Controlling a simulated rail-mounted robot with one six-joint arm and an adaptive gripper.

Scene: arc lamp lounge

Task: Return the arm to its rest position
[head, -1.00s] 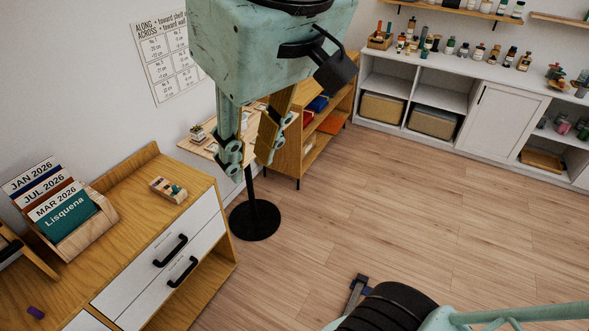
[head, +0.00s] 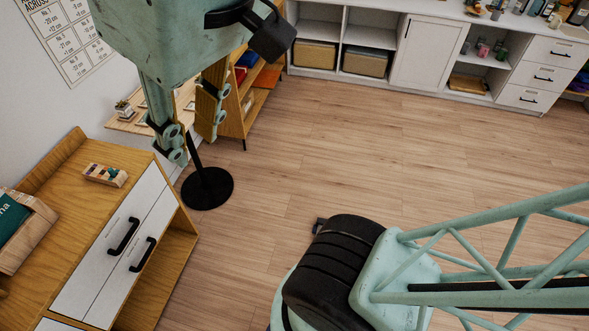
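My gripper (head: 195,143) hangs at the upper left of the head view, below a worn mint-green housing (head: 165,40). Its two jointed fingers point down and stand apart, with a gap between them and no object seen there. In the picture the fingers overlap the small wall shelf and the top of a black stand; the real distance to them cannot be told. My mint-green lattice arm link (head: 480,265) and a black ribbed joint (head: 335,265) fill the lower right.
A wooden cabinet (head: 60,215) with white drawers stands at left, bearing a small block tray (head: 105,175). A black round stand base (head: 207,188) is on the floor. A white storage unit (head: 420,55) lines the back. The wooden floor (head: 400,150) between is clear.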

